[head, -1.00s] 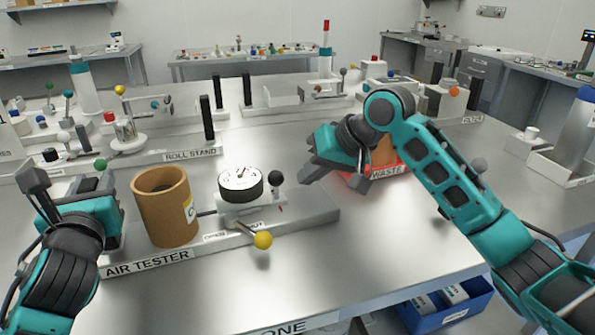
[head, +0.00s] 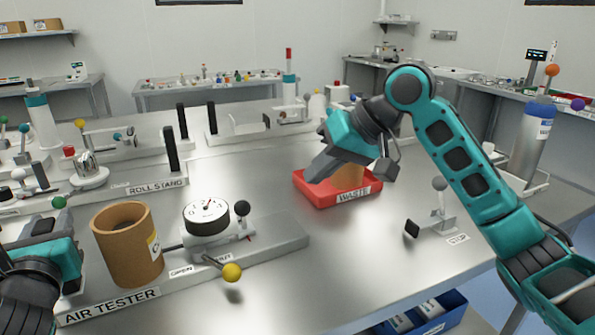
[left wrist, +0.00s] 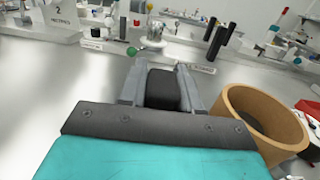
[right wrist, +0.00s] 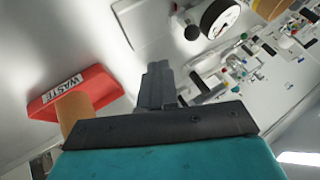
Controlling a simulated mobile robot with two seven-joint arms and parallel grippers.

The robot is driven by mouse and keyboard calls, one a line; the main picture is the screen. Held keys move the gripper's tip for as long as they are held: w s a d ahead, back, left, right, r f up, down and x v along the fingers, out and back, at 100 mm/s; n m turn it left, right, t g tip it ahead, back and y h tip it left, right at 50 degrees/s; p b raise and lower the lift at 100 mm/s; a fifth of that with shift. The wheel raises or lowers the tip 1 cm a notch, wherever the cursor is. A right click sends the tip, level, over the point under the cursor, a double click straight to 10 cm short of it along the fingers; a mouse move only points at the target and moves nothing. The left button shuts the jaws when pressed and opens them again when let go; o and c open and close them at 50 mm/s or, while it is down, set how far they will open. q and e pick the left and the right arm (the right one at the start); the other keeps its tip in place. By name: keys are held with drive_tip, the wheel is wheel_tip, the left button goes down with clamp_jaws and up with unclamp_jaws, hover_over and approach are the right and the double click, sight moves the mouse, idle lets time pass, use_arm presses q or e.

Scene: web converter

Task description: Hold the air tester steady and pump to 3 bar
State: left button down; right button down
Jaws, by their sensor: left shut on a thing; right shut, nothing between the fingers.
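The air tester (head: 275,240) is a grey base with a round white gauge (head: 206,213), a black-knobbed lever (head: 241,208) and a yellow-balled lever (head: 231,271). A brown cardboard core (head: 128,245) stands upright at its left end. The gauge needle's exact reading is too small to tell. My left gripper (left wrist: 155,75) is shut on a black block (left wrist: 164,90) beside the core, left of it. In the head view the left gripper is partly cut off. My right gripper (right wrist: 158,72) is shut and empty; in the head view its fingers (head: 318,168) hang over the waste bin.
The red waste bin (head: 340,201) holds a cardboard core (head: 348,177) and also shows in the right wrist view (right wrist: 97,79). The roll stand (head: 150,189) is behind the tester. A small stop lever (head: 432,222) stands at right. The table between tester and bin is clear.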

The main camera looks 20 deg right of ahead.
sight(241, 203)
drive_tip(key=c, duration=1.9)
unclamp_jaws()
drive_tip(key=o, duration=0.3)
drive_tip(key=shift+w+a+n, duration=0.1)
drive_tip(key=shift+a+n, duration=0.2)
drive_tip(key=o, duration=0.8)
drive_tip(key=w+a+r+n+g+h, duration=0.1)
drive_tip(key=w+a+n+g, duration=0.1)
drive_tip(key=a+n, duration=0.4)
drive_tip(key=n, duration=0.3)
drive_tip(key=shift+w+a, duration=0.2)
drive_tip(key=shift+a, duration=0.1)
drive_tip(key=a+n, duration=0.1)
drive_tip(key=n, duration=0.1)
drive_tip(key=a+r+n+g+h, duration=0.1)
drive_tip(key=n, duration=0.2)
drive_tip(key=w+a+r+n+h, duration=0.1)
drive_tip(key=n, duration=0.2)
drive_tip(key=shift+a+r, duration=0.2)
drive_tip(key=shift+a, duration=0.15)
drive_tip(key=w+f+n, duration=0.1)
drive_tip(key=f, duration=0.2)
drive_tip(key=a+f+n+h, duration=0.1)
drive_tip(key=f, duration=0.3)
drive_tip(key=w+f+n+h, duration=0.1)
drive_tip(key=f, duration=0.2)
drive_tip(key=shift+w+a+f+g, duration=0.15)
drive_tip(key=shift+w+a+g, duration=0.05)
drive_tip(key=shift+w+g, duration=0.1)
drive_tip(key=shift+c, duration=0.2)
